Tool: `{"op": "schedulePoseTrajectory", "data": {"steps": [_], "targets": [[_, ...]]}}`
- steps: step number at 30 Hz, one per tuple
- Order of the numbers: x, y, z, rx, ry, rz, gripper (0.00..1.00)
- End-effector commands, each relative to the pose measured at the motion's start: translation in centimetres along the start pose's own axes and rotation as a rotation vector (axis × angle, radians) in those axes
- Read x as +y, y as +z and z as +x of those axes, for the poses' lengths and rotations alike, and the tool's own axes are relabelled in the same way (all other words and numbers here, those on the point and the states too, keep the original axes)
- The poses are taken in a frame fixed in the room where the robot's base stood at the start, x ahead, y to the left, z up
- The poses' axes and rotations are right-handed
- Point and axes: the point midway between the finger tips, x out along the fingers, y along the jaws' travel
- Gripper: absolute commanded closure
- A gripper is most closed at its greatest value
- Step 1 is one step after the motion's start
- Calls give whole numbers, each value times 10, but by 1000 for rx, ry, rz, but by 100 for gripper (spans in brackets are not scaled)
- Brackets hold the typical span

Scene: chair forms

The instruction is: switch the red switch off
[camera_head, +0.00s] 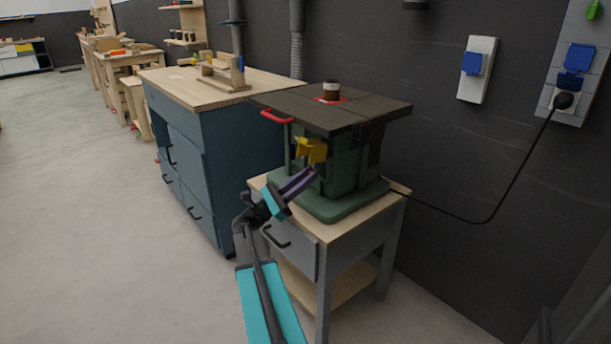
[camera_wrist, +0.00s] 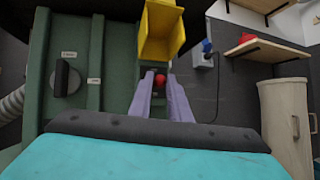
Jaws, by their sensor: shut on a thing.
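The red switch (camera_wrist: 160,79) shows in the wrist view as a small red knob on the green machine (camera_wrist: 115,75), just below a yellow box-like part (camera_wrist: 160,30). My gripper (camera_wrist: 159,85) has its two purple fingers on either side of the switch and is shut on it. In the head view my gripper (camera_head: 313,173) reaches the front of the green machine (camera_head: 345,170), under the yellow part (camera_head: 311,150). The switch is hidden there, so I cannot tell its position from that view.
The machine stands on a small wood-topped table (camera_head: 325,231) with a grey drawer. A blue cabinet (camera_head: 205,150) stands to its left. A black cable (camera_head: 500,195) runs from the machine to a wall socket. A dark knob (camera_wrist: 66,78) sits left of the switch. Floor at left is clear.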

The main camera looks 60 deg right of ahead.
Motion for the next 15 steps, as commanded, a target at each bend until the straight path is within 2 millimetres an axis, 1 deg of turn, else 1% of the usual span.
{"op": "schedulePoseTrajectory", "data": {"steps": [1, 6, 15], "targets": [[0, -4, -1, -25, -3, 5, 100], [0, -7, -2, -94, -4, 25, 100], [-1, -8, -2, -139, -4, 39, 100]]}}
